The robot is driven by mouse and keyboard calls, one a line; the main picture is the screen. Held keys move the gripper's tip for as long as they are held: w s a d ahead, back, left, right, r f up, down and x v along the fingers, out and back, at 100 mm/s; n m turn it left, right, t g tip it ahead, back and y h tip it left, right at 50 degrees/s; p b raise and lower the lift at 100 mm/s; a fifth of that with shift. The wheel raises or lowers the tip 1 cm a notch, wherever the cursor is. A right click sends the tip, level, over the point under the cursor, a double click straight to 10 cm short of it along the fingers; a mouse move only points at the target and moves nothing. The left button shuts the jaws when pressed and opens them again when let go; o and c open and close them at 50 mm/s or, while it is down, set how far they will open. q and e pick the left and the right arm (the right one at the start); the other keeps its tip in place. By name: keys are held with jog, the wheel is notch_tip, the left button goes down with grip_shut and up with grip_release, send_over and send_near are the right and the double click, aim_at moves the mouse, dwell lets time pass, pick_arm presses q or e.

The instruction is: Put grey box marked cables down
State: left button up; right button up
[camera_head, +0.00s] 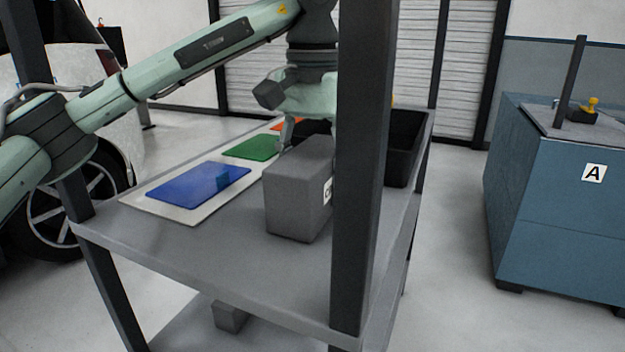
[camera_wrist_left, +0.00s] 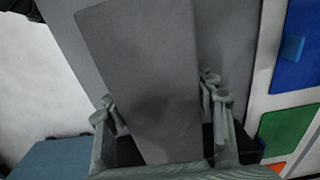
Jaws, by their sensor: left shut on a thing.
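The grey box (camera_head: 297,200) is on or just above the grey shelf of the cart in the head view. A white label with dark letters, partly hidden by a cart post, shows at its right edge. In the left wrist view the box (camera_wrist_left: 140,60) fills the middle, between the fingers. My left gripper (camera_head: 290,140) reaches down over the box from behind and is shut on it. The gripper also shows in the left wrist view (camera_wrist_left: 165,110), with fingers on both sides of the box. I cannot tell whether the box's underside touches the shelf. My right gripper is not in view.
A white board with blue (camera_head: 190,187), green (camera_head: 252,148) and orange panels lies left of the box. A black bin (camera_head: 405,145) stands behind right. A dark post (camera_head: 360,180) rises in front. A blue cabinet (camera_head: 555,220) marked A stands at right. The shelf's front left is clear.

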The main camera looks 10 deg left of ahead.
aim_at(312, 152)
pick_arm(q)
jog(key=shift+f, duration=0.1)
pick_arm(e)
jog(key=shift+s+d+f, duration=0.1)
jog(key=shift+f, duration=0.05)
pick_arm(q)
jog(key=o, duration=1.3)
jog(key=shift+f, duration=0.1)
jog(key=o, duration=0.4)
jog(key=shift+o, duration=0.2)
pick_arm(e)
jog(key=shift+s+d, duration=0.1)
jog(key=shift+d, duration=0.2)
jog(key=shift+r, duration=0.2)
pick_arm(q)
jog(key=shift+r, duration=0.3)
notch_tip(312, 152, up, 6)
jog(key=shift+r+p, duration=0.15)
jog(key=shift+p, duration=0.3)
jog(key=shift+r, duration=0.5)
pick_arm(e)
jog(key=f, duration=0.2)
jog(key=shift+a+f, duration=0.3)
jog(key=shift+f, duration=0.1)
